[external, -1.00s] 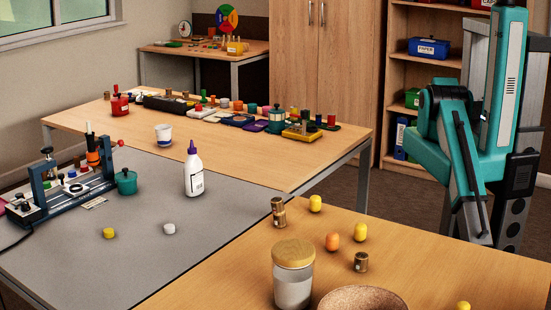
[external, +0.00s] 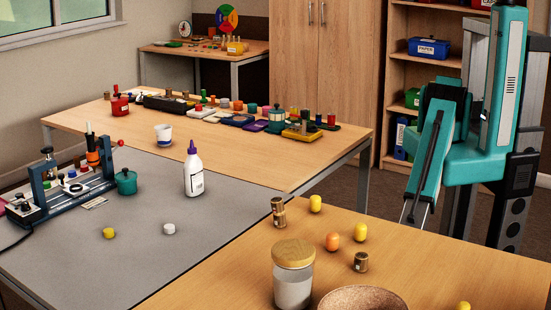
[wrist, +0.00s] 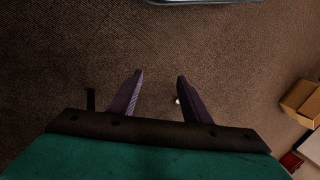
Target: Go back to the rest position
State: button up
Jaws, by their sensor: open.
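My gripper (wrist: 160,76) is open and empty in the wrist view, its two dark fingers apart above brown carpet. In the external view my gripper (external: 414,213) hangs low at the end of my teal forearm, beyond the far right edge of the near wooden table. Its thin fingers point down, and nothing is between them.
The near wooden table (external: 445,270) holds a lidded jar (external: 293,272), a brown bowl (external: 362,298), brass weights and several yellow and orange pieces. A white glue bottle (external: 193,172) stands on the grey table. A cardboard box (wrist: 302,100) shows at right in the wrist view.

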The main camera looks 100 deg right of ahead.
jog(key=w+d+m, duration=0.4)
jog(key=w+d, duration=0.1)
jog(key=d, duration=0.5)
jog(key=s+d+r+m+g, duration=0.1)
jog(key=d+r+m, duration=0.2)
jog(key=d+m, duration=0.8)
jog(key=d, duration=1.5)
jog(key=shift+d+g+h, duration=0.25)
jog(key=shift+g+h, duration=0.05)
jog(key=w+a+f+m+y+b, duration=0.1)
jog(key=a+f+b, duration=0.3)
jog(key=f+b, duration=0.6)
jog(key=w+a+f+m+g+y+b, duration=0.1)
jog(key=a+f+y+b, duration=0.3)
jog(key=f+b, duration=0.7)
jog(key=w+a+f+m+y+b, duration=0.1)
jog(key=a+f+y+b, duration=0.2)
jog(key=b, duration=1.9)
jog(key=shift+a+f, duration=0.6)
jog(key=shift+f, duration=0.65)
jog(key=shift+a+f, duration=0.55)
jog(key=shift+f, duration=0.65)
jog(key=shift+a+f, duration=0.6)
jog(key=shift+f, duration=0.65)
jog(key=b, duration=0.1)
jog(key=a+f+b, duration=0.1)
jog(key=shift+f+g+y+b, duration=0.3)
jog(key=shift+b, duration=0.1)
